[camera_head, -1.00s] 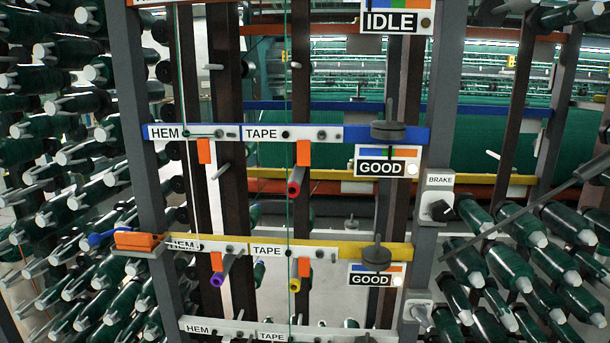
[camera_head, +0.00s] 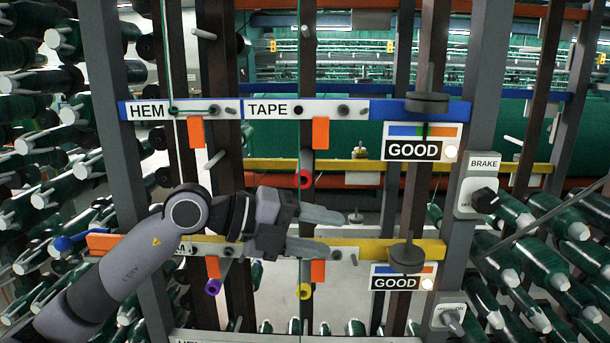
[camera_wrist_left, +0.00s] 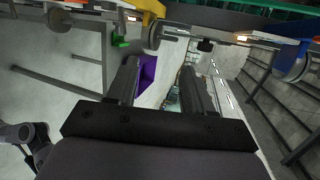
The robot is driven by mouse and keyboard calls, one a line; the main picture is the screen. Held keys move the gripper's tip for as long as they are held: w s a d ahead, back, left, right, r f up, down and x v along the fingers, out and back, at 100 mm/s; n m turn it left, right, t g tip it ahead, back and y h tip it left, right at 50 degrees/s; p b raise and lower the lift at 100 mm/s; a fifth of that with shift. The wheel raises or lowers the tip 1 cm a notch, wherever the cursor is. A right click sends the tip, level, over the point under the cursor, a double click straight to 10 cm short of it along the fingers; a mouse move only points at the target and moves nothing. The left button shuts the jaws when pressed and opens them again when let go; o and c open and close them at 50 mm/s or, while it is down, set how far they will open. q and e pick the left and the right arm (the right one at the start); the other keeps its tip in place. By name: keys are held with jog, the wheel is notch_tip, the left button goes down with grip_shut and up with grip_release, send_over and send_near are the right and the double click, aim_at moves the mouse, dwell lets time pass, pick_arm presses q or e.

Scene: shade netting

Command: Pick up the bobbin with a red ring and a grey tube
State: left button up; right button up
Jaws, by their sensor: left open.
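A red ring (camera_head: 304,179) shows end-on below the orange tab of the blue rail's TAPE position. Its tube is mostly hidden behind it, so I cannot tell the tube's colour. My left gripper (camera_head: 318,231) is open and empty, its fingers pointing right, just below the red ring in the picture and in front of the yellow rail. In the left wrist view my open fingers (camera_wrist_left: 160,88) have a purple piece (camera_wrist_left: 148,70) beside the left finger; the red ring is not recognisable there.
A purple ring (camera_head: 213,287) and a yellow ring (camera_head: 304,291) hang below the yellow rail (camera_head: 345,252). The blue rail (camera_head: 375,110) runs above. Grey posts and racks of green bobbins stand at both sides. A BRAKE switch (camera_head: 478,196) is at right.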

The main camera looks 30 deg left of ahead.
pick_arm(q)
jog(key=a+r+n+t+y, duration=0.3)
jog(key=a+r+y, duration=0.45)
jog(key=a, duration=0.35)
jog(key=a+p+x, duration=0.1)
jog(key=p+x, duration=0.1)
jog(key=x, duration=0.5)
jog(key=shift+w+r+y+p, duration=0.3)
jog(key=shift+w+y, duration=0.05)
jog(key=shift+w, duration=0.2)
grip_shut()
jog(key=shift+f, duration=0.1)
